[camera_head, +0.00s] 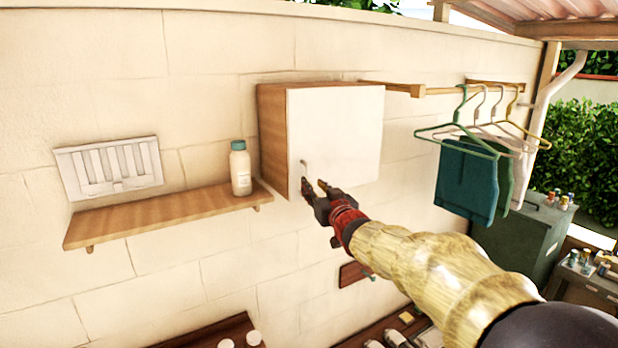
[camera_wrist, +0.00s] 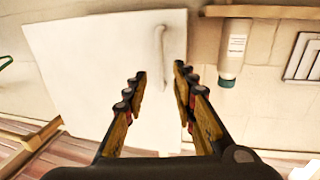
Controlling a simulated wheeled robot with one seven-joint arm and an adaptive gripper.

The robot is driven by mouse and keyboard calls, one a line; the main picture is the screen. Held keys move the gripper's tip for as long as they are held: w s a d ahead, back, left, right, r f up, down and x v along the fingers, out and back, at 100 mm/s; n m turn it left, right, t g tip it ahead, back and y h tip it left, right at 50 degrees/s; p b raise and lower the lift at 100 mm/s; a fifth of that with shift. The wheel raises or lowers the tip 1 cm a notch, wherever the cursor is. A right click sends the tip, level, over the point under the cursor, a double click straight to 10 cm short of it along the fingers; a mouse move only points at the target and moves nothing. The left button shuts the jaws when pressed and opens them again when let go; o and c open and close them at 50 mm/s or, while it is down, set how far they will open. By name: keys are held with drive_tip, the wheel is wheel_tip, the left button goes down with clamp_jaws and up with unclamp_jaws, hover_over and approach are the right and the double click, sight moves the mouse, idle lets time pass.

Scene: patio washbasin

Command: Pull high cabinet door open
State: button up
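The high cabinet (camera_head: 272,135) is a wooden box on the wall with a white door (camera_head: 340,130). The door looks closed. Its small handle (camera_head: 304,168) is at the door's lower left in the head view. In the wrist view the door (camera_wrist: 90,80) fills the left half, and the pale curved handle (camera_wrist: 162,55) shows near the door's edge. My gripper (camera_head: 315,185) is just below and in front of the handle. In the wrist view my gripper (camera_wrist: 160,75) is open, its fingertips apart with the handle's end between or just beyond them. I cannot tell whether they touch it.
A wooden shelf (camera_head: 160,214) to the left holds a white bottle with a green cap (camera_head: 240,168). A white slatted panel (camera_head: 108,167) is on the wall above it. A rail (camera_head: 440,91) with hangers and green cloth (camera_head: 468,180) is to the right.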

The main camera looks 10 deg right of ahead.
drive_tip(key=shift+w+a+p, duration=0.15)
drive_tip(key=shift+w+p, duration=0.15)
drive_tip(key=shift+w, duration=0.95)
drive_tip(key=shift+w+a+p, duration=0.15)
drive_tip(key=shift+w+p, duration=0.1)
drive_tip(key=shift+w, duration=0.95)
drive_tip(key=shift+c, duration=1.4)
drive_tip(key=c, duration=0.4)
clamp_jaws()
